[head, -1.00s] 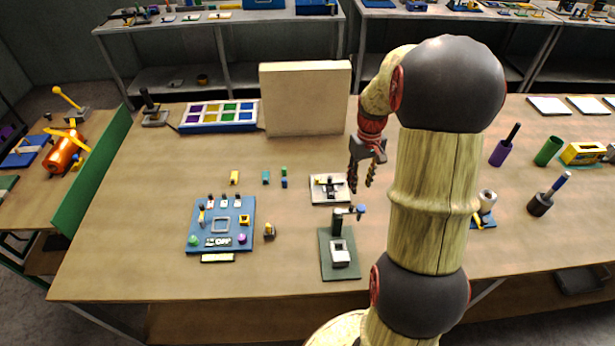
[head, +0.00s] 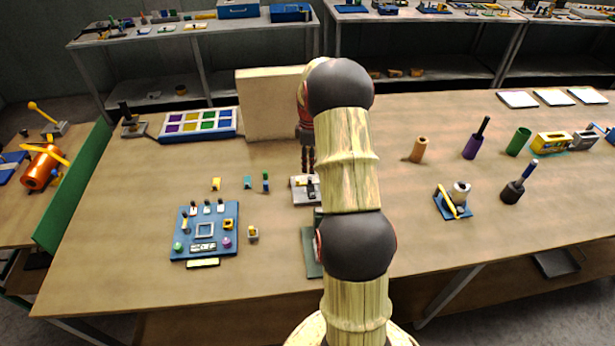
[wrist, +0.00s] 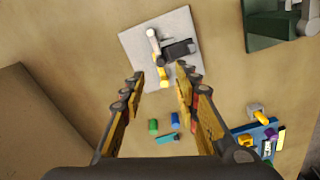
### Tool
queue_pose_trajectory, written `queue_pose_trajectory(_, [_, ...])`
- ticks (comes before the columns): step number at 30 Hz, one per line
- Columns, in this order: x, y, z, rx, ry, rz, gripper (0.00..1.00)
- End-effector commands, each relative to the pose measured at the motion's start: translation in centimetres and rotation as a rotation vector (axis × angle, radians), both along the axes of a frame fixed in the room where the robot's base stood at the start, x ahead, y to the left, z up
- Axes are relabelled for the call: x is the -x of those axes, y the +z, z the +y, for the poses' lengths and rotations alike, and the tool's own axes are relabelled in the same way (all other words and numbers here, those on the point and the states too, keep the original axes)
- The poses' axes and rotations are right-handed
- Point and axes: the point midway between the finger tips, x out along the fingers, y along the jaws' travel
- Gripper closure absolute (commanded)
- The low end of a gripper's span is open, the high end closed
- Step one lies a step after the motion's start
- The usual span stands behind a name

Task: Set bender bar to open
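A small fixture on a light grey plate (head: 299,197), which seems to be the bender, lies on the table just in front of my gripper and is partly hidden by my arm. In the wrist view the plate (wrist: 137,42) carries a white bar (wrist: 154,42) with yellow at its lower end, and a dark block with a short lever (wrist: 179,49) beside it. My gripper (head: 307,160) points down behind the plate in the head view. In the wrist view my gripper (wrist: 160,83) is open and empty, its fingertips spread near the plate's lower edge. Contact cannot be told.
A green base plate (head: 311,255) stands nearer, mostly hidden by my arm. A blue panel (head: 180,245) with small parts lies to the left, with several small coloured blocks behind it. A tall beige block (head: 268,105) stands behind my gripper. Cups and tools stand right.

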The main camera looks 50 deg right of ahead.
Motion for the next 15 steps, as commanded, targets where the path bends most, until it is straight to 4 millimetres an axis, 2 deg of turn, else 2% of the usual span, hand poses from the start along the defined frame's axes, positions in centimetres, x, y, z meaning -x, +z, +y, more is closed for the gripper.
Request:
queue_pose_trajectory(9, [0.1,-5.0,0.1,-0.003,-0.002,0.003,0.69])
queue_pose_trajectory(15, [0.1,-6.8,0.1,-0.002,-0.003,0.002,0.69])
